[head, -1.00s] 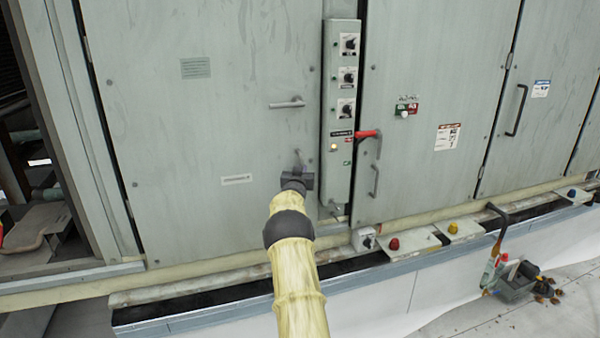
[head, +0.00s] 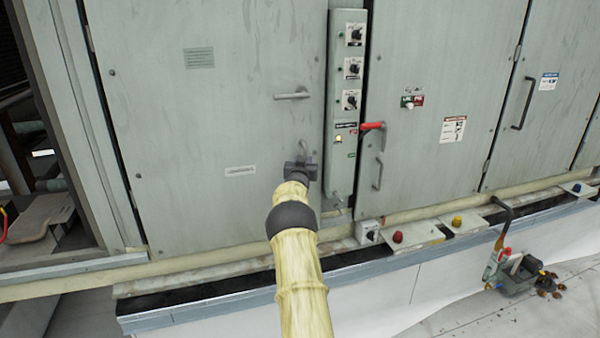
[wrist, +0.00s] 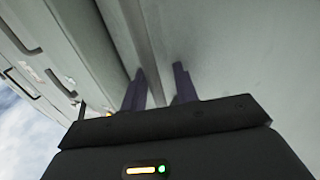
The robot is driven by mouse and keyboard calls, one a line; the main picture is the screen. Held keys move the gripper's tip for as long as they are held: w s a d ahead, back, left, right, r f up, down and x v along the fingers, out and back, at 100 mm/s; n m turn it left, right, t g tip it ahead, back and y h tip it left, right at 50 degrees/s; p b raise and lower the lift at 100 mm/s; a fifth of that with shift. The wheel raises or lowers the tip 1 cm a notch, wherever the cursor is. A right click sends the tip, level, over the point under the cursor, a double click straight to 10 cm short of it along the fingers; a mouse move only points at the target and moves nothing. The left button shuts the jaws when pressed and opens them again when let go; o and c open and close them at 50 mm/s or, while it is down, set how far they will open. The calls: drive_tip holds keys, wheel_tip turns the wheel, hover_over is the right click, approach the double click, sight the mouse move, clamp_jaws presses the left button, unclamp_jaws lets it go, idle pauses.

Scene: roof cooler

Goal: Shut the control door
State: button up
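A large grey-green door (head: 205,125) with a horizontal lever handle (head: 291,95) and a small lower pull (head: 303,148) fills the left middle of the head view. It looks flush or nearly so; I cannot tell whether it stands slightly open. A narrow control strip (head: 346,115) with several black knobs and a lit yellow lamp stands along its right edge. My gripper (head: 301,166) is at the door's lower right, just below the small pull; contact cannot be told. In the wrist view my gripper's two dark fingers (wrist: 159,85) are apart with nothing between them, facing grey panel surfaces.
A door (head: 440,110) with a red-gripped handle (head: 372,126) is right of the strip. A ledge with red, yellow and blue knobs (head: 398,237) runs below. A grey caddy (head: 515,278) stands lower right. A dark open bay (head: 40,200) lies far left.

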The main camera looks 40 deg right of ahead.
drive_tip(key=shift+a+f, duration=0.1)
drive_tip(key=shift+f, duration=0.1)
drive_tip(key=shift+s+a, duration=0.2)
drive_tip(key=b+v, duration=0.6)
drive_tip(key=v, duration=1)
drive_tip(key=shift+s+a+r, duration=0.25)
drive_tip(key=shift+r, duration=0.15)
